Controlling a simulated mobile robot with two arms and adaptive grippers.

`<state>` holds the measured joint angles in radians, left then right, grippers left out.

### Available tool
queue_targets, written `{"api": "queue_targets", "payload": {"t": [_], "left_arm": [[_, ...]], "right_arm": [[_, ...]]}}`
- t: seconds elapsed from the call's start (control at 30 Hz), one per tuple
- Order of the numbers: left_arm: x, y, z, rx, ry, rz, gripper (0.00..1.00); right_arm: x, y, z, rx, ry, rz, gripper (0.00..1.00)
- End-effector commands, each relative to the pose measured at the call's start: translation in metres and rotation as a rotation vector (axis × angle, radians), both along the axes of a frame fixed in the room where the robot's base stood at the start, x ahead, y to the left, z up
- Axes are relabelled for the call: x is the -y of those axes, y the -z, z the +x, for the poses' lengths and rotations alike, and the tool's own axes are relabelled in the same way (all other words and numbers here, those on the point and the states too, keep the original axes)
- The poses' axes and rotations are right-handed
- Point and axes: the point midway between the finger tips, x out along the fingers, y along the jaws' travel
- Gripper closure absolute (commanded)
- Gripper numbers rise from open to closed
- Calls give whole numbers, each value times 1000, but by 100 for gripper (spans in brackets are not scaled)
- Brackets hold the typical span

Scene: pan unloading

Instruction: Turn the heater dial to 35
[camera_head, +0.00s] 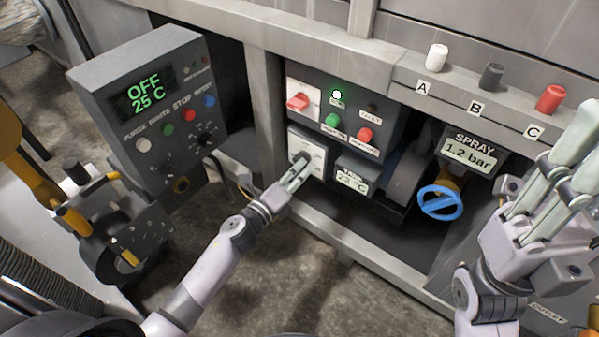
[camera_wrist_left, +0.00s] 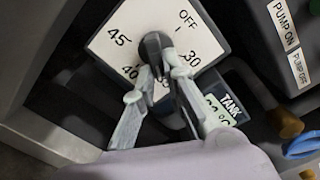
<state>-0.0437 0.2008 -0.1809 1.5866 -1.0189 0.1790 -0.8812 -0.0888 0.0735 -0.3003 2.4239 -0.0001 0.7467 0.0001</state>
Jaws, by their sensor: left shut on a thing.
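The heater dial is a dark knob (camera_head: 302,158) on a white square plate, low on the grey panel in the head view. In the left wrist view the knob (camera_wrist_left: 154,44) sits amid the marks OFF, 30, 35, 40 and 45. My left gripper (camera_head: 298,172) is shut on the knob, with its two fingers (camera_wrist_left: 158,66) on either side of it. The fingers partly cover the 35 and 40 marks. I cannot tell which mark the knob points to. My right gripper (camera_head: 588,135) is raised at the right edge, away from the dial; its fingertips are partly cut off.
A tank display (camera_head: 352,180) stands right of the dial. Red and green buttons (camera_head: 332,120) are above it. A control box (camera_head: 150,105) reading OFF 25 C stands at left. A blue valve wheel (camera_head: 440,203) and a spray display (camera_head: 468,152) are at right.

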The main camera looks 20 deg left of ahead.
Motion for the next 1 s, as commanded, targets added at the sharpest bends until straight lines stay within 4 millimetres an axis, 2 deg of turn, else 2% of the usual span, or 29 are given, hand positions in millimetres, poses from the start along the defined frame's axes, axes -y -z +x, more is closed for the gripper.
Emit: {"api": "queue_targets", "payload": {"t": [0.43, 0.47, 0.73, 1.0], "left_arm": [[0, 2, -1, 0, 2, 10, 100], [0, 2, -1, 0, 2, 10, 88], [0, 1, 0, 2, 1, 10, 70], [0, 0, 0, 2, 0, 10, 68]], "right_arm": [[0, -2, -2, 10, 0, 1, 73], [0, -1, -2, 9, 0, 1, 73], [0, -1, -2, 7, 1, 1, 73], [0, 0, -2, 6, 1, -1, 73]]}}
